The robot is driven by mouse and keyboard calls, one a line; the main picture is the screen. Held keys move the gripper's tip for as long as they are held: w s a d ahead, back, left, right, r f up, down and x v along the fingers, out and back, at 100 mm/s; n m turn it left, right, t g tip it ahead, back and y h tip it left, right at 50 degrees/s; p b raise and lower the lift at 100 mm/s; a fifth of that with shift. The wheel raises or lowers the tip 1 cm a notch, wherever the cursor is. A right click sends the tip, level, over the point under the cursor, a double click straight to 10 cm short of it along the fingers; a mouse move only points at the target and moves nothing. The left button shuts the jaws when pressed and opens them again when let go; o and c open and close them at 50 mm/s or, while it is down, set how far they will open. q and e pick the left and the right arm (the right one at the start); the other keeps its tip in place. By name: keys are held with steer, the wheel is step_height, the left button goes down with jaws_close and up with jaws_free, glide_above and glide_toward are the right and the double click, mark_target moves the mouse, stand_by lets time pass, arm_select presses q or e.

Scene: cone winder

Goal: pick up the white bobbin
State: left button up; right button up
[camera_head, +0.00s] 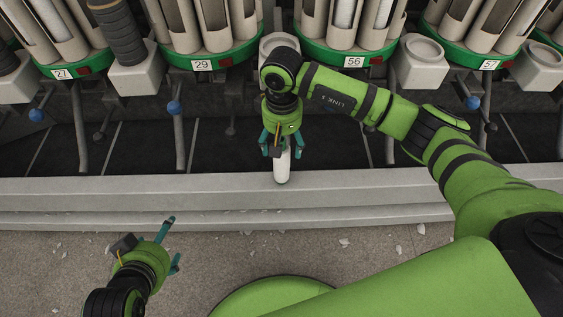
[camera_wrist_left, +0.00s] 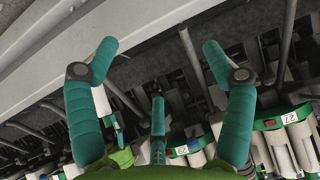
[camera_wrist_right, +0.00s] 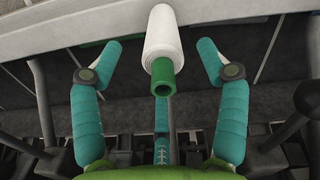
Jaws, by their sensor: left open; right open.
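The white bobbin (camera_head: 282,168) shows below my right gripper (camera_head: 281,148) in the head view, near the grey ledge. In the right wrist view the white bobbin (camera_wrist_right: 163,37) has a green tube end pointing towards the camera. The open fingers of my right gripper (camera_wrist_right: 160,47) stand on either side of it, with gaps between. The gripper hides part of the bobbin in the head view. My left gripper (camera_head: 173,243) is open and empty over the floor at lower left; its spread fingers also show in the left wrist view (camera_wrist_left: 158,50).
A long grey ledge (camera_head: 130,190) crosses in front of the machine. Green-rimmed units with number plates (camera_head: 202,65) line the back. Blue-knobbed levers (camera_head: 174,108) and grey rods stick out below them. The speckled floor (camera_head: 370,255) has scattered white scraps.

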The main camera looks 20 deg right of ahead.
mark_target(281, 162)
arm_select(q)
steer(key=shift+w+d+r+t, duration=0.3)
steer(key=shift+w+r+t, duration=0.2)
steer(key=shift+w+r, duration=0.1)
steer(key=shift+w+d+r+t, duration=0.3)
steer(key=shift+w+r+t, duration=0.2)
steer(key=shift+w+r, duration=0.1)
arm_select(e)
steer(key=shift+f, duration=1.3)
steer(key=c, duration=1.2)
arm_select(q)
steer(key=shift+h, duration=0.3)
arm_select(e)
steer(key=shift+o, duration=0.2)
